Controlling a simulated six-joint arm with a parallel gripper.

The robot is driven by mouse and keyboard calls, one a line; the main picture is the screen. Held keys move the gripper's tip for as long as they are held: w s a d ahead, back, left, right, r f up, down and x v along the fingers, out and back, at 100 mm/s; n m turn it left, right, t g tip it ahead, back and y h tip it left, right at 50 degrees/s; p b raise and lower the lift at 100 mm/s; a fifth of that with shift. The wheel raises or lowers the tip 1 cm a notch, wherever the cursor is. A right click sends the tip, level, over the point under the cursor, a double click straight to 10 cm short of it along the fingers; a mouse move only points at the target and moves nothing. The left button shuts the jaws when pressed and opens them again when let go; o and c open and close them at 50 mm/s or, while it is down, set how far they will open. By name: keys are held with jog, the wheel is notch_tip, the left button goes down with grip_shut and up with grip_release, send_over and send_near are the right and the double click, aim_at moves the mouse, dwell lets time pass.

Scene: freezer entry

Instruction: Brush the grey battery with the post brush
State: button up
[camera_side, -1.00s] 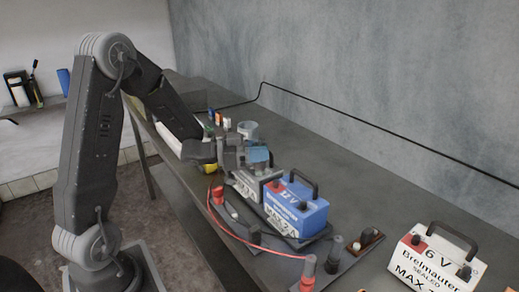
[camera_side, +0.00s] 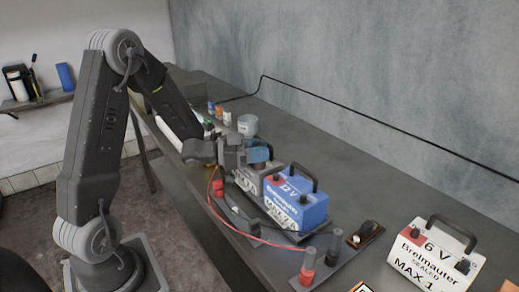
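The grey battery (camera_side: 246,182) stands on the bench just left of and behind a blue 12 V battery (camera_side: 295,202). Its front label is partly visible, and my gripper hides much of its top. My gripper (camera_side: 246,154) is low over the grey battery, reaching in from the left. I cannot tell whether it touches the battery. A blue piece (camera_side: 260,154) shows at the gripper's far side; I cannot tell what it is. I cannot make out the post brush. The fingers are too small and covered to show whether they are open or shut.
A white 6 V battery (camera_side: 435,256) stands at the right front. A red cable (camera_side: 240,232) runs along the front to red and black posts (camera_side: 308,266). A grey cup (camera_side: 247,125) and small bottles (camera_side: 219,112) stand behind the gripper.

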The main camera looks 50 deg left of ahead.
aim_at(259, 141)
jog(key=o, duration=0.3)
jog(key=shift+o, duration=0.2)
jog(key=shift+r, duration=0.55)
notch_tip(259, 141, up, 3)
jog(key=s+a+r, duration=0.7)
jog(key=a, duration=0.2)
jog(key=shift+s, duration=0.15)
